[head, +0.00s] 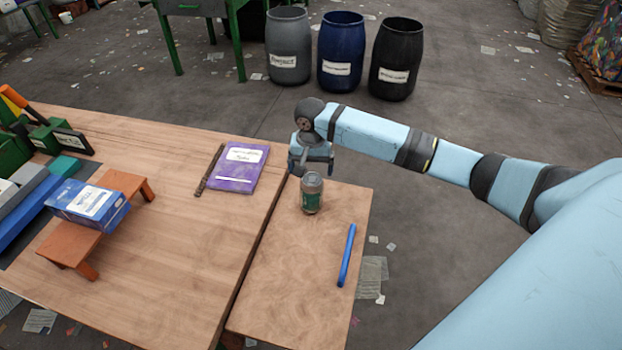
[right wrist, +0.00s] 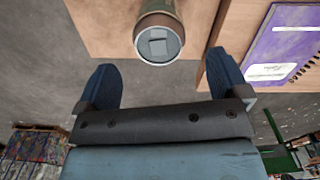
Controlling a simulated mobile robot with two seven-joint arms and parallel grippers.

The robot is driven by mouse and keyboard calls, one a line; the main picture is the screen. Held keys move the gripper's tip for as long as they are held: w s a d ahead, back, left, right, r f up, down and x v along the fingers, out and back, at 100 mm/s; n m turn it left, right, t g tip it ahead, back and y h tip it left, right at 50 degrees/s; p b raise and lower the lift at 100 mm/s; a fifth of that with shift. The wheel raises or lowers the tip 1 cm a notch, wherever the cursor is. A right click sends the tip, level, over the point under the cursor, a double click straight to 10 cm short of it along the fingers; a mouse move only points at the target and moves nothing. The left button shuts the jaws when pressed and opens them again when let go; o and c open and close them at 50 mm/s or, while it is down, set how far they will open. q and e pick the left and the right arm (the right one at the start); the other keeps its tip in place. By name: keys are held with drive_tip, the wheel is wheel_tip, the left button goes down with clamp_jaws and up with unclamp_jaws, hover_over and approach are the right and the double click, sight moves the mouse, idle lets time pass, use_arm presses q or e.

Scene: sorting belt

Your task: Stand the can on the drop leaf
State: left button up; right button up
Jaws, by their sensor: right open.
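The can (head: 312,193) is green with a grey metal top and stands upright on the drop leaf (head: 285,265), near its far end. My right gripper (head: 311,168) is just behind the can at the leaf's far edge. In the right wrist view the can (right wrist: 158,38) lies a little beyond the two open blue fingertips of the gripper (right wrist: 163,76), about centred between them, with no finger seen touching it. The can's underside is hidden. My left gripper is not in view.
A blue stick (head: 347,255) lies on the leaf's right side. A purple notebook (head: 235,168) and a dark pen-like stick (head: 210,169) lie on the main table (head: 165,250). A blue box (head: 88,205) rests on a small orange stand (head: 122,183).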

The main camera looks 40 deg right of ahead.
wheel_tip(320, 180, up, 3)
drive_tip(key=shift+a, duration=0.1)
drive_tip(key=s+a+f+n+t+y, duration=0.1)
drive_tip(key=s+a+f+n+t, duration=0.1)
drive_tip(key=s+a+f, duration=0.2)
drive_tip(key=s+a+f+n+t+y, duration=0.2)
drive_tip(key=s+a+f+n+t, duration=0.1)
drive_tip(key=s+a+f, duration=0.2)
drive_tip(key=s+a+f+n+t+y, duration=0.1)
drive_tip(key=s+a+f+n+t, duration=0.2)
drive_tip(key=s+a, duration=0.5)
drive_tip(key=shift+s+a+f+y, duration=0.2)
drive_tip(key=shift+a+f, duration=0.15)
drive_tip(key=shift+a, duration=0.15)
drive_tip(key=shift+s+a+f+y, duration=0.15)
drive_tip(key=shift+a+f+y, duration=0.05)
drive_tip(key=shift+a+f, duration=0.2)
drive_tip(key=s, duration=0.2)
drive_tip(key=s+d+n+t+h, duration=0.1)
drive_tip(key=s, duration=0.2)
drive_tip(key=s+f+n+t, duration=0.1)
drive_tip(key=s, duration=0.2)
drive_tip(key=shift+d, duration=0.2)
drive_tip(key=shift+s+d+t+h, duration=0.15)
drive_tip(key=shift+s+t+h, duration=0.15)
drive_tip(key=shift+t, duration=0.1)
